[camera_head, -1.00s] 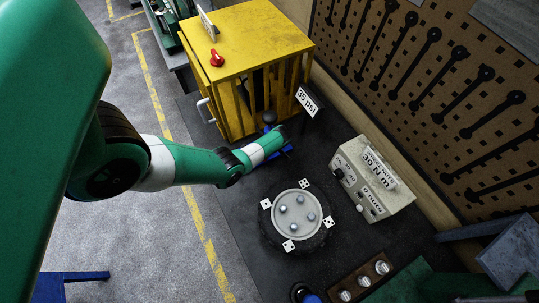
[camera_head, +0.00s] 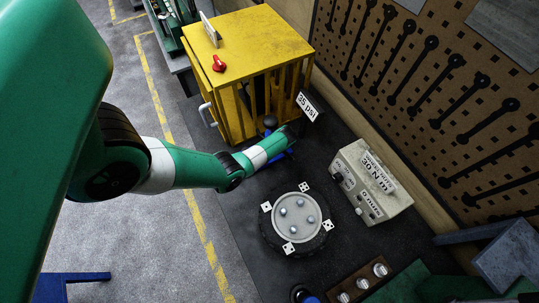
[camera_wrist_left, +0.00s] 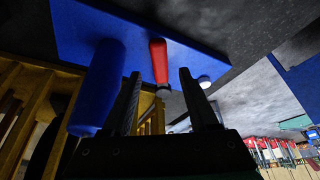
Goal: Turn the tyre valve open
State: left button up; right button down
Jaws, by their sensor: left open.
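In the left wrist view a red handle (camera_wrist_left: 158,62) sticks out from a blue block (camera_wrist_left: 200,50); it looks like the tyre valve's lever. My left gripper (camera_wrist_left: 160,76) is open, with one finger on each side of the red handle's near end. I cannot tell whether either finger touches it. A thick blue cylinder (camera_wrist_left: 98,88) stands beside the left finger. In the head view my left wrist (camera_head: 268,147) reaches the blue part (camera_head: 289,151) below the 35 psi sign (camera_head: 307,106) and hides the red handle. My right gripper is not in view.
A yellow cage (camera_head: 255,45) with a red knob (camera_head: 218,64) on top stands right behind my left wrist. A wheel (camera_head: 298,218) and a grey labelled box (camera_head: 370,182) are to the front right. A pegboard with wrenches (camera_head: 440,90) borders the right.

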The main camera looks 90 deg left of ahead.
pick_arm(q)
jog(key=p+v, duration=0.1)
jog(key=v, duration=0.6)
jog(key=shift+r+p, duration=0.3)
jog(key=shift+r, duration=0.1)
jog(key=shift+d, duration=0.15)
